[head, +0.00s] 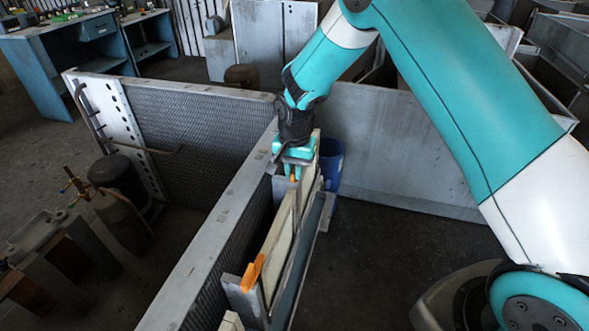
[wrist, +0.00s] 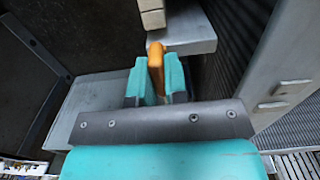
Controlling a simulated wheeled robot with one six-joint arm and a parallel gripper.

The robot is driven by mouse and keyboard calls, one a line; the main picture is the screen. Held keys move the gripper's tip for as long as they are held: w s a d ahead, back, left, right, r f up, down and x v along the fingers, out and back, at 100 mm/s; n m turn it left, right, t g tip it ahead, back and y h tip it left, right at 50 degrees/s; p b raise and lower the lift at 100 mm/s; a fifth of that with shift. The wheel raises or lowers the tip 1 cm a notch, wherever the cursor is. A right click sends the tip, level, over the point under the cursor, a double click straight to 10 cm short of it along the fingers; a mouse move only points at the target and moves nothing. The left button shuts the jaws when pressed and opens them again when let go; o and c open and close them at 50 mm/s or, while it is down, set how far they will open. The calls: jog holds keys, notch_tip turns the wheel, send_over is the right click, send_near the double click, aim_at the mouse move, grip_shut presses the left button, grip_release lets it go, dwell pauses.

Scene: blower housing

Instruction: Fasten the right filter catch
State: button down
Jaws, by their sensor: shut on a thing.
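My gripper (head: 294,172) is at the far end of the long cream filter panel (head: 281,238) in the head view, pointing down. Its teal fingers are shut on an orange filter catch, of which only a small part shows in the head view. In the wrist view the catch (wrist: 156,60) stands between the two fingertips (wrist: 157,80), its top sticking out past them. A second orange catch (head: 252,273) sits at the near end of the panel, tilted, with nothing touching it. The catch's lower part is hidden by the fingers.
A grey metal housing wall (head: 215,225) with a ribbed face runs along the panel's left side. A blue bin (head: 330,165) stands behind the panel. A large grey sheet (head: 400,150) closes off the back. Dark floor right of the panel is clear up to my base.

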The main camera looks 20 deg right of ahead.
jog(key=c, duration=1.1)
grip_release()
jog(key=shift+c, duration=0.2)
notch_tip(320, 180, up, 18)
jog(key=b, duration=0.2)
jog(key=shift+f, duration=0.25)
jog(key=s+a+r+n+y, duration=0.2)
jog(key=s+n, duration=0.5)
jog(key=s, duration=0.8)
jog(key=s+a+r+n+y, duration=0.2)
jog(key=s+n, duration=0.5)
jog(key=s, duration=0.8)
jog(key=shift+s+a+r, duration=0.2)
jog(key=shift+s+a, duration=0.1)
jog(key=shift+a, duration=0.1)
